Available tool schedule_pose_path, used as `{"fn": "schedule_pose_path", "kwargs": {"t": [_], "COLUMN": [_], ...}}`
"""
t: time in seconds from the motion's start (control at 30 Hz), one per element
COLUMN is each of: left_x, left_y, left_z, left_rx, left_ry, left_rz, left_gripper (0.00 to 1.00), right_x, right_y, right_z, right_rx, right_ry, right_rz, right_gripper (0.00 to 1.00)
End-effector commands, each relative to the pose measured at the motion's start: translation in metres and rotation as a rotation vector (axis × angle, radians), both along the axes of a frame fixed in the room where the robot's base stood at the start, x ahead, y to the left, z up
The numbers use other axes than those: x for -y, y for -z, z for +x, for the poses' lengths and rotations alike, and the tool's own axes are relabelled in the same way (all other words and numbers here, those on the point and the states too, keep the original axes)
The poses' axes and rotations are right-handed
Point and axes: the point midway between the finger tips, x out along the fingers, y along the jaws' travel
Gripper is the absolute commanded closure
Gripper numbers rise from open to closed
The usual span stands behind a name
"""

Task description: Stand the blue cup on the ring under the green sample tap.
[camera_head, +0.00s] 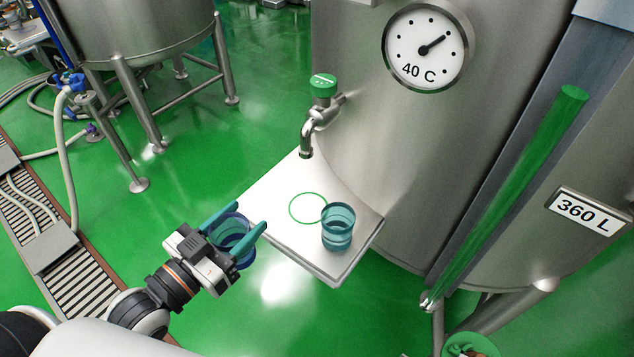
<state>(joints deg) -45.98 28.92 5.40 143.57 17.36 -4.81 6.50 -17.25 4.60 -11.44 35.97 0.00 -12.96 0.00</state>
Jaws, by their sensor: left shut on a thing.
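My left gripper (250,217) is shut on the blue cup (236,240), its teal fingers on either side. The cup is just off the left front edge of the white shelf, left of the ring. A thin green ring (290,209) is marked on the shelf, and the part of it that shows is empty. The green-topped sample tap (323,86) sticks out from the steel tank, its spout pointing down above the shelf's back part. My right gripper is not in view.
A teal cup (338,230) stands upright on the shelf (282,228), close at the ring's right. The tank wall (375,150) with a round gauge (427,47) rises behind. A green sight tube (510,190) slants at right. Green floor lies below.

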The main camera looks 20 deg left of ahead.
Motion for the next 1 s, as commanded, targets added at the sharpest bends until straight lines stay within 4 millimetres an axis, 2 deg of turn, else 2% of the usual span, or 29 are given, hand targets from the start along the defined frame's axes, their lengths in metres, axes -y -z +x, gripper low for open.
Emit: {"fn": "schedule_pose_path", "kwargs": {"t": [0.13,0.27,0.8,0.97,1.0], "left_x": [0.004,0.012,0.056,0.067,0.069], "left_y": [0.0,-0.002,-0.002,-0.002,0.003], "left_z": [0.008,0.03,0.15,0.181,0.185], "left_rx": [0.007,0.009,0.003,0.003,-0.001], "left_ry": [0.01,0.009,0.008,0.008,0.008], "left_rz": [-0.001,-0.002,-0.001,-0.001,0.0], "left_gripper": [0.72,0.72,0.72,0.72,0.72], "right_x": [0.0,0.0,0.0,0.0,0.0], "right_y": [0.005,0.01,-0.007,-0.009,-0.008], "right_z": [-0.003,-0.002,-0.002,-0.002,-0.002], "right_rx": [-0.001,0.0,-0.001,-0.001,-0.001], "right_ry": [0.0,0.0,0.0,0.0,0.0], "right_rz": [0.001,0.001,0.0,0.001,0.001], "right_gripper": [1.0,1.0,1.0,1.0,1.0]}}
